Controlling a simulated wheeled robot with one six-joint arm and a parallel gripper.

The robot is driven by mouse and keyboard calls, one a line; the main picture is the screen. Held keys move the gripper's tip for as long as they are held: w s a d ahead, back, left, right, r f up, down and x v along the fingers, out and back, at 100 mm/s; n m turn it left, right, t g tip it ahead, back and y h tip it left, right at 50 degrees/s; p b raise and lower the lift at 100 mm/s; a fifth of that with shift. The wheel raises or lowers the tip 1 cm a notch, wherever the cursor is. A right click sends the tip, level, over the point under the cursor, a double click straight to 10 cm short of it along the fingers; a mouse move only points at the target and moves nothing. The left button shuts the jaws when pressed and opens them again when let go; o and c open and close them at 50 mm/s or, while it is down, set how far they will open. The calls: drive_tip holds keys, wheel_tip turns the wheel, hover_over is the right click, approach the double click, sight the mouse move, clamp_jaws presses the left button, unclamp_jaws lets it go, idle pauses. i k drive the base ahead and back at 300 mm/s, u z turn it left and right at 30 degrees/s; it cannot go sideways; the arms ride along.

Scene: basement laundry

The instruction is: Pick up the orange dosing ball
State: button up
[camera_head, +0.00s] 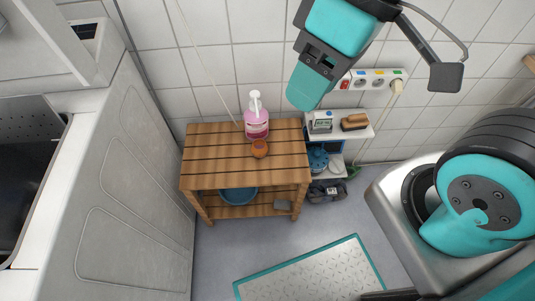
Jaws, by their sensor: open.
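The orange dosing ball (260,149) is small and round. It rests on the slatted wooden table (210,153), near the middle of its top. A pink bottle (256,124) with a white pump stands just behind it, close to the ball. My gripper (308,86), teal and dark, hangs in the upper middle of the picture, to the right of the ball and apart from it. It is open, seen from the side, and nothing shows between its jaws. Their gap is hard to make out from this angle.
A blue basin (238,195) sits on the table's lower shelf. Right of the table, a small white shelf (347,134) holds a boxy device (321,122) and a brush (354,121). A large white machine (140,170) fills the left. Open floor lies before the table, with a teal-edged metal plate (310,275).

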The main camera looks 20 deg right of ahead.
sight(259, 148)
drive_tip(key=z, duration=2.25)
drive_tip(key=k, duration=0.95)
drive_tip(key=u, duration=1.65)
drive_tip(key=i, duration=0.5)
drive_tip(key=u, duration=0.05)
